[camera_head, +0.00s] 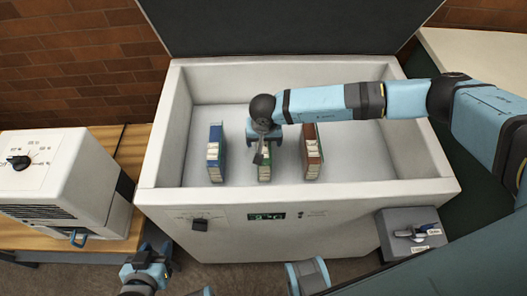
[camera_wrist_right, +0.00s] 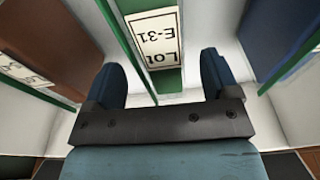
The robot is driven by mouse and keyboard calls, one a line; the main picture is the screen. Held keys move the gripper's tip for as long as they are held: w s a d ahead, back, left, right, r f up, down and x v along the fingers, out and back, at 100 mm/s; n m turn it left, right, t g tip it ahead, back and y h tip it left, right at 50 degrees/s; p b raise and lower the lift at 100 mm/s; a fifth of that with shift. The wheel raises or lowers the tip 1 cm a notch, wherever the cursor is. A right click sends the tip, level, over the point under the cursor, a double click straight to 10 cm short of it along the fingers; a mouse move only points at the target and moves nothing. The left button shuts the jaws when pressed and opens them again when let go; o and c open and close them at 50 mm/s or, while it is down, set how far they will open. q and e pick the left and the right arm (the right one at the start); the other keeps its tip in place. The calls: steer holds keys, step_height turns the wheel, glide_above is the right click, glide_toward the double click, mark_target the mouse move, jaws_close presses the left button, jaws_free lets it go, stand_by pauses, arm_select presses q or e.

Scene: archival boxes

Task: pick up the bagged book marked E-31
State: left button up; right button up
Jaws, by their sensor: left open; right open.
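The bagged book marked E-31 is green (camera_head: 265,173) and stands upright in the middle of the open white chest. In the right wrist view its white label (camera_wrist_right: 157,42) reads E-31, upside down, on the green book (camera_wrist_right: 110,25). My right gripper (camera_head: 264,141) is over this book in the head view and partly hides it. In the right wrist view its open fingers (camera_wrist_right: 165,80) lie to either side of the book's line; contact cannot be told. My left gripper (camera_head: 148,263) is low at the front left, outside the chest, open and away from the books.
A white machine (camera_head: 60,170) and grey box (camera_head: 410,232) stand outside.

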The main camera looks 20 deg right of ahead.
steer(key=f, duration=0.2)
steer(key=w+f, duration=0.1)
steer(key=f, duration=0.1)
steer(key=shift+d, duration=0.1)
steer(key=c, duration=1.3)
steer(key=shift+c, duration=0.3)
steer(key=shift+r, duration=0.1)
